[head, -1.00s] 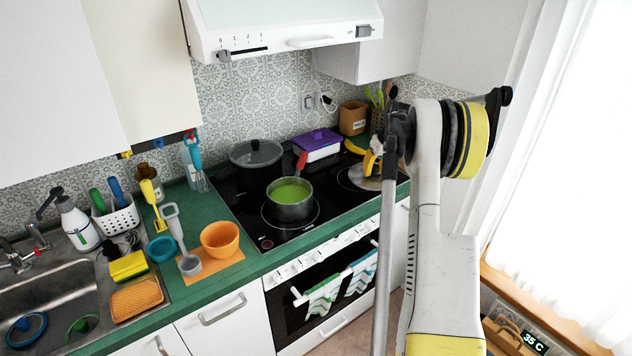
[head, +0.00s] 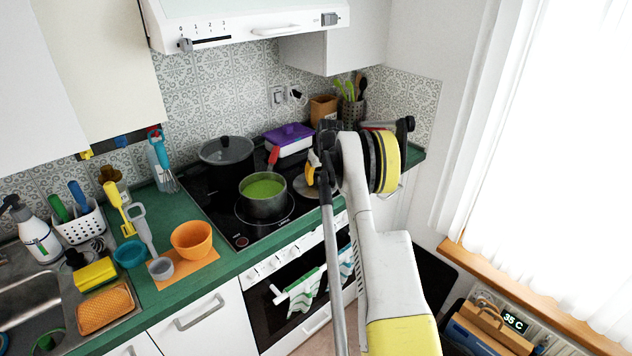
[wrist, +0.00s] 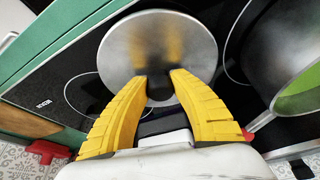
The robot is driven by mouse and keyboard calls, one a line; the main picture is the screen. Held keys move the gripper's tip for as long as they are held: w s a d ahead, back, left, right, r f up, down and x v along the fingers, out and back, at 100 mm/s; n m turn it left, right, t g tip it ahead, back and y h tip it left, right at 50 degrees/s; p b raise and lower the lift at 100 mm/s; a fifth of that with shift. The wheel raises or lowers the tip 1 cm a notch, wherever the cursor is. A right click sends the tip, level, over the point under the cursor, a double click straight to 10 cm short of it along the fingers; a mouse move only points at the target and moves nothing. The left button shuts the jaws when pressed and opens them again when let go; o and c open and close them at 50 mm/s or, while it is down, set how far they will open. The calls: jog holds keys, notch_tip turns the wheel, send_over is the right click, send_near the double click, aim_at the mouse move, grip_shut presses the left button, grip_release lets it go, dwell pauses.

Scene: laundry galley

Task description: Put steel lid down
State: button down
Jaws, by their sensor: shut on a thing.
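The round steel lid (wrist: 190,35) is in my gripper (wrist: 160,85), whose yellow fingers are shut on its dark knob (wrist: 159,88). In the head view the lid (head: 302,187) shows only in part, behind my wrist, over the right side of the black hob (head: 222,213). I cannot tell whether it touches the glass. It lies roughly flat, to the right of and apart from the steel pot (head: 264,207) of green soup (head: 263,188). My gripper (head: 311,175) is mostly hidden by my arm in the head view.
A dark lidded pot (head: 226,165) stands behind the soup pot. A purple-lidded box (head: 289,138) is at the back of the hob. The soup pot's red handle (head: 273,157) points backward. Green counter (head: 415,157) shows bare at the right.

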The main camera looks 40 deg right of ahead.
jog(key=shift+r, duration=0.1)
jog(key=c, duration=1.6)
grip_release()
jog(key=shift+f, duration=0.2)
jog(key=o, duration=0.4)
